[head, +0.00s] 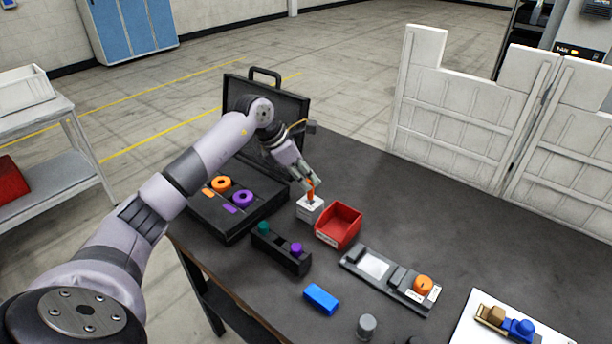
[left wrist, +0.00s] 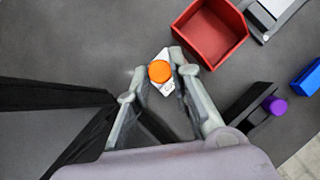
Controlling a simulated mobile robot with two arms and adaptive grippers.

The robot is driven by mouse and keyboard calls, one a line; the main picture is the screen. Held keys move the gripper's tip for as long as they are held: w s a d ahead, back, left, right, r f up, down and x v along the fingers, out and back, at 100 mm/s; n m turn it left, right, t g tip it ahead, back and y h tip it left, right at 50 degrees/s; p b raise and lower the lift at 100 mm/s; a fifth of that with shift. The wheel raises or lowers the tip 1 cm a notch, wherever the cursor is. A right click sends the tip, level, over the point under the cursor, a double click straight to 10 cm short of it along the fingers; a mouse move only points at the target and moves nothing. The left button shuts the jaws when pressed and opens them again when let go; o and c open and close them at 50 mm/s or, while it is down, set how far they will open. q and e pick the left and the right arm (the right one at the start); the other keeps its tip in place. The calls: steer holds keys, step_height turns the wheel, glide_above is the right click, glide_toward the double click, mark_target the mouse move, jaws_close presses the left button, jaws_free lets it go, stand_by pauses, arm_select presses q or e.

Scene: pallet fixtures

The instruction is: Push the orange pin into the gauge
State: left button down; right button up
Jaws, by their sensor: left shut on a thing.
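The orange pin (head: 311,194) is upright between the fingers of my left gripper (head: 309,183), directly above a small white labelled block (head: 309,210) that looks like the gauge. The pin's lower end meets the block's top; I cannot tell how deep it sits. In the left wrist view the round orange pin top (left wrist: 159,71) lies over the white block (left wrist: 167,88), whose middle it hides. The fingers of my left gripper (left wrist: 157,72) flank the pin there. My right gripper is not in view.
A red bin (head: 339,226) stands close right of the block. A black case (head: 215,217) with orange and purple parts lies to the left. In front are a dark holder (head: 278,252), a blue block (head: 321,298) and a grey fixture (head: 360,277). The table's back right is clear.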

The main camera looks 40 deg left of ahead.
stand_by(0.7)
arm_select(q)
steer(key=shift+f+b, duration=1)
steer(key=shift+f, duration=0.2)
steer(key=c, duration=1.4)
jaws_free()
steer(key=shift+o, duration=0.5)
steer(key=o, duration=0.3)
steer(key=shift+o, duration=0.2)
